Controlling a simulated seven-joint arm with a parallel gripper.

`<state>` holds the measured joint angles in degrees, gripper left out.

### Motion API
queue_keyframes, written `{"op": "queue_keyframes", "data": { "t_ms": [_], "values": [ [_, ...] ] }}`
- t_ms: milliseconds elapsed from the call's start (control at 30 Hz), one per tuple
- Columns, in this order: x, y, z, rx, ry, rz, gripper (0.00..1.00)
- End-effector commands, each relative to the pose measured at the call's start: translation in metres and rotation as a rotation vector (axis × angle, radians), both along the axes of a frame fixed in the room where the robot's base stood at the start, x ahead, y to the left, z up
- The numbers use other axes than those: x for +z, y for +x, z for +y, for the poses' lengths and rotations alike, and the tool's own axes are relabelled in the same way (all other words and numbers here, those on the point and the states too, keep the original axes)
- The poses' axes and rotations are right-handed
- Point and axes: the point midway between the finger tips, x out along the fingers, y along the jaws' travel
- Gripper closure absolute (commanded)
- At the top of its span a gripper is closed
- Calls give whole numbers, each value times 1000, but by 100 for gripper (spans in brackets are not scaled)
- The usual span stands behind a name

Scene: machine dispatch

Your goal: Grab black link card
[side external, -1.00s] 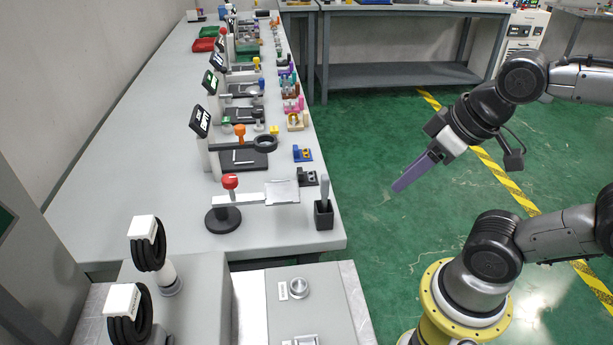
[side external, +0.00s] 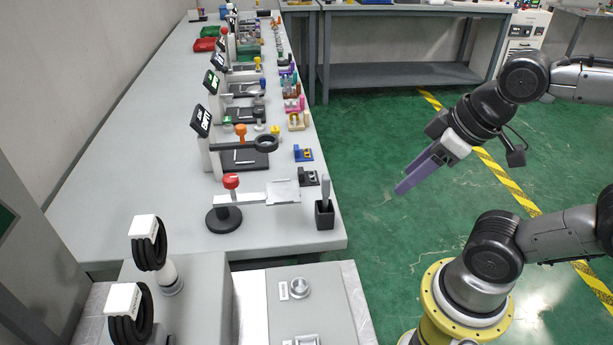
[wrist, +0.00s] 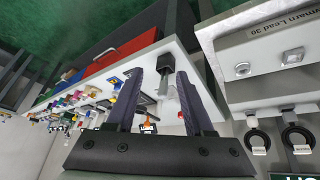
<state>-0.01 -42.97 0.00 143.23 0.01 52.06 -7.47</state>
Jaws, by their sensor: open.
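A small black piece (side external: 308,178), which looks like the black link card, stands near the right edge of the long grey bench, just in front of a similar blue piece (side external: 303,154). My gripper (side external: 409,181) is open and empty, with long purple fingers. It hangs over the green floor to the right of the bench, well apart from the black piece. In the wrist view my two fingers (wrist: 160,75) stand apart with the bench behind them. The black piece is not clear there; a finger may cover it.
A black holder (side external: 324,213) with a grey handle stands at the bench's near right corner. Left of it is a red-knobbed stand (side external: 230,183) with a flat plate. Several small coloured pieces line the bench edge farther back. The space over the floor is clear.

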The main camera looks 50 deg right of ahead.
Motion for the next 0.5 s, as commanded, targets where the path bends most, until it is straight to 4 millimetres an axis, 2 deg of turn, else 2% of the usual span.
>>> {"op": "queue_keyframes", "data": {
  "t_ms": [67, 233, 367, 500],
  "values": [
    [2, -1, 0, 122, -63, 8, 48],
    [29, 10, 0, 460, -242, -2, 48],
    [49, 27, -1, 723, -374, 19, 48],
    [69, 54, -3, 1010, -502, 53, 48]
  ]
}}
